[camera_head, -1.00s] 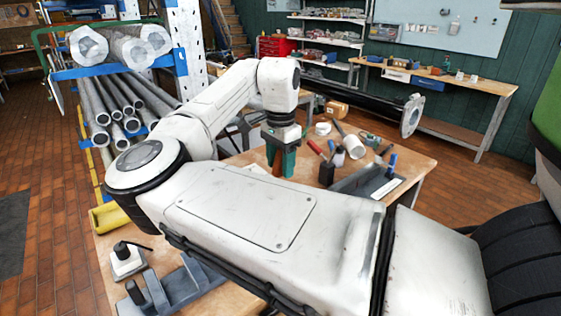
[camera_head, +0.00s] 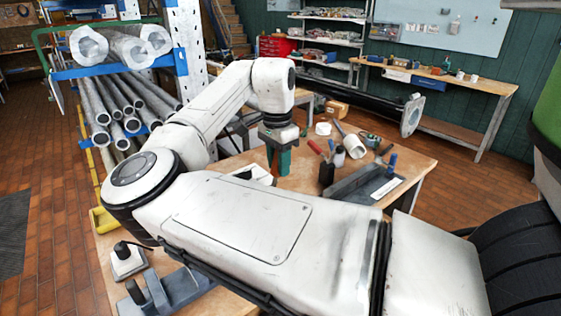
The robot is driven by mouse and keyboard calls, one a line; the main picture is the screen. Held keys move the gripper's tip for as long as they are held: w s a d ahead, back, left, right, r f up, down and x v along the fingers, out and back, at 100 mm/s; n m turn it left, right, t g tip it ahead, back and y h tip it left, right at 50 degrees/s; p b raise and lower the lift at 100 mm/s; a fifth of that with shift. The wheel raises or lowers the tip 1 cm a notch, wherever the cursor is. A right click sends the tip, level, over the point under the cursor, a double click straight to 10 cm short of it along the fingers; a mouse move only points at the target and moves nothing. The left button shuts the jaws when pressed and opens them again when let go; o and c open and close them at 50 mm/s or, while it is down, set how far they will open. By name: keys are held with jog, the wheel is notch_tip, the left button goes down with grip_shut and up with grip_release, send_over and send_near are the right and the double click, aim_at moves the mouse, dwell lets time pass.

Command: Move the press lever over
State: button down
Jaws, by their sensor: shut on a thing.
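My gripper (camera_head: 278,132) is at the end of my white arm, over the middle of the workbench (camera_head: 410,160). It is at the top of a green upright piece (camera_head: 281,161), which looks like the press. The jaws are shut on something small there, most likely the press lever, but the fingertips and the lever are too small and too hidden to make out. My forearm covers much of the near bench.
Right of the gripper are red-handled tools (camera_head: 318,147), a white cylinder (camera_head: 354,147) and a grey fixture (camera_head: 365,182). A pipe rack (camera_head: 120,75) stands left. A black-knobbed device (camera_head: 127,260) sits near left.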

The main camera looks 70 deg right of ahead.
jog(key=shift+w+a+r+g+h, duration=0.15)
jog(key=shift+w+a+g+h, duration=0.3)
jog(key=shift+a+h, duration=0.25)
jog(key=shift+w+a+g+h+b, duration=0.15)
jog(key=shift+w+a+g+h, duration=0.15)
jog(key=shift+w+a+h, duration=0.25)
jog(key=shift+w+a+g+h+b, duration=0.15)
jog(key=shift+w+a+g+h, duration=0.2)
jog(key=shift+a, duration=0.4)
jog(key=shift+w+a+g+h+b, duration=0.15)
jog(key=shift+w+a+g+h, duration=0.15)
jog(key=shift+a+h, duration=0.35)
jog(key=c, duration=0.9)
grip_release()
jog(key=shift+a, duration=0.1)
jog(key=b+v, duration=0.2)
jog(key=v, duration=0.8)
jog(key=shift+w+a+r, duration=0.1)
jog(key=shift+w+r, duration=0.05)
jog(key=shift+r, duration=0.2)
